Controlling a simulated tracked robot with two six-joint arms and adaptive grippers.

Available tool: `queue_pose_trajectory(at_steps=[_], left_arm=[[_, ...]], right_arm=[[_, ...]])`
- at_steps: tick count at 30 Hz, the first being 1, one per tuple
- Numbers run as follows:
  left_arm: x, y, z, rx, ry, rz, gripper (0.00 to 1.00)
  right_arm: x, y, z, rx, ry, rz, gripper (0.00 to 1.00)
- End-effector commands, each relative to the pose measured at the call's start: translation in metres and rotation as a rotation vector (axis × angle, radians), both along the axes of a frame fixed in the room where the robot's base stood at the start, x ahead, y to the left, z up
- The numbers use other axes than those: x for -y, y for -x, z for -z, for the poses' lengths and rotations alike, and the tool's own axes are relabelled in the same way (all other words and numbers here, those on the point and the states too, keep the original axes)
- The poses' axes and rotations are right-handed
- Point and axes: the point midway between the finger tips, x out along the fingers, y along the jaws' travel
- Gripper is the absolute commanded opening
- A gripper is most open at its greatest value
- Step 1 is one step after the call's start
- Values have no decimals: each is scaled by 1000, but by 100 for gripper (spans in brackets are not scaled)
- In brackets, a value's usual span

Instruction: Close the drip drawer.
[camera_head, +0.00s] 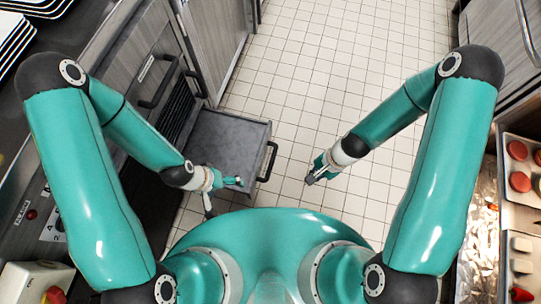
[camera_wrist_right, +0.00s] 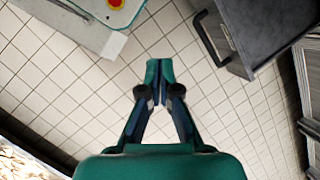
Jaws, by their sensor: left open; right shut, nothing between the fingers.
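The drip drawer (camera_head: 228,138) is a grey, shallow, empty-looking drawer standing out from the left-hand cabinet over the floor. Its dark bar handle (camera_head: 268,161) is on its right-hand front. The drawer also shows at the upper right of the right wrist view (camera_wrist_right: 268,25), with its handle (camera_wrist_right: 211,40). My left gripper (camera_head: 226,194) is open and empty at the drawer's near side, left of the handle; I cannot tell whether it touches the drawer. My right gripper (camera_head: 313,179) is shut and empty over the floor, to the right of the handle and apart from it. It shows centrally in the wrist view (camera_wrist_right: 158,78).
The tiled floor (camera_head: 320,70) is clear between the two counters. Another handle (camera_head: 160,85) is on the left cabinet above the drawer. Stacked plates (camera_head: 14,38) lie at the upper left. Trays of food (camera_head: 520,170) stand along the right counter.

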Motion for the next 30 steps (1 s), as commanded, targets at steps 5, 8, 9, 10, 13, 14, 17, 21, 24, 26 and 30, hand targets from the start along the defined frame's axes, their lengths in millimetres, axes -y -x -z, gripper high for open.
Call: queue_pose_trajectory(at_steps=[5,8,9,10,13,14,17,21,24,26,30], left_arm=[[0,0,94,0,0,0,93],[0,0,126,0,0,0,93],[0,0,136,0,0,0,93],[0,0,143,0,0,0,93],[0,0,160,1,0,0,93],[0,0,164,1,0,0,93],[0,0,171,1,0,0,93],[0,0,175,1,0,0,93],[0,0,178,1,0,0,93],[0,0,181,1,0,0,93],[0,0,191,1,0,0,93]], right_arm=[[-11,-43,90,-131,-122,379,0],[-16,-72,116,-183,-212,575,0],[-18,-84,123,-197,-247,641,0],[-19,-92,128,-206,-273,685,0],[-20,-117,138,-224,-348,806,0],[-19,-123,139,-227,-365,832,0],[-19,-137,142,-234,-409,893,0],[-24,-144,146,-239,-429,922,0],[-32,-146,153,-240,-430,921,0],[-38,-147,160,-241,-429,918,0],[-56,-153,181,-240,-427,916,0]])
